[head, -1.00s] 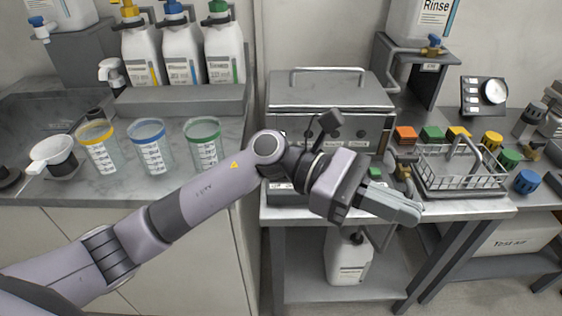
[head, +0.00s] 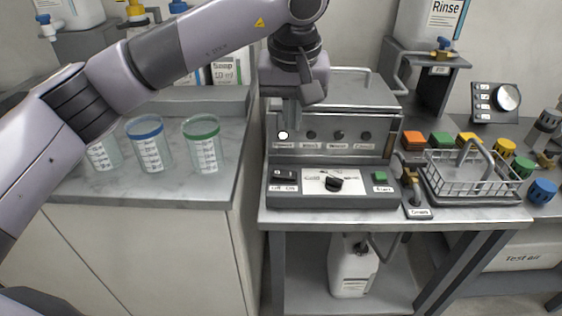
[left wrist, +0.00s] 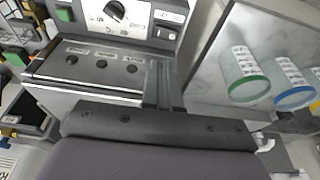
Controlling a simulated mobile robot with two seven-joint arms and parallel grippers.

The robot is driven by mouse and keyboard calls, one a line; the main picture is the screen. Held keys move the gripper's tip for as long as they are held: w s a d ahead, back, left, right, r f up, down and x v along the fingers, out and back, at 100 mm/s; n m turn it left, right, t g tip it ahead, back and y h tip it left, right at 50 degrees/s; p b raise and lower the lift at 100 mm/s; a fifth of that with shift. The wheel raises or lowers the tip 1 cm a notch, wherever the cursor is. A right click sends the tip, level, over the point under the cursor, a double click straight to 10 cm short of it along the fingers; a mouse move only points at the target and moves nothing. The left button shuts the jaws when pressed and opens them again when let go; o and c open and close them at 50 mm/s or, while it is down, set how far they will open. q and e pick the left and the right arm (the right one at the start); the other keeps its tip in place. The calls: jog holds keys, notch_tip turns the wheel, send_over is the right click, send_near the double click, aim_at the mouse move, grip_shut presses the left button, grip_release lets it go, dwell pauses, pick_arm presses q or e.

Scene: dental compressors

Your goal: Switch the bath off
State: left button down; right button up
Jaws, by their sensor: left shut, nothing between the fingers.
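The bath (head: 345,90) is a grey metal box on the bench, with a row of labelled lamps on its front. The leftmost lamp (head: 283,135) shows bright white; the others are dark. Below is a sloped control panel with a black off/on switch (head: 284,174) at its left end, a dial (head: 333,183) and a green start button (head: 380,177). My left gripper (head: 291,122) is shut and empty, pointing down in front of the bath's upper left, above the switch. The switch also shows in the left wrist view (left wrist: 166,33), beyond the fingers (left wrist: 163,90).
A wire basket (head: 470,175) and a drain valve (head: 412,185) are right of the panel. Measuring cups (head: 203,150) stand on the left counter (head: 215,185). A white jug (head: 350,270) sits under the bench. The space before the panel is clear.

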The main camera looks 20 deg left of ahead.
pick_arm(q)
jog(key=shift+w+a+r+y, duration=0.2)
jog(key=shift+a+r+y, duration=0.2)
jog(key=shift+a+r, duration=0.25)
jog(key=shift+f, duration=0.15)
send_over(278, 171)
jog(key=f, duration=0.8)
jog(key=s+f, duration=0.1)
jog(key=f, duration=0.3)
jog(key=shift+d, duration=0.35)
jog(key=shift+a+f, duration=0.1)
jog(key=shift+f, duration=0.6)
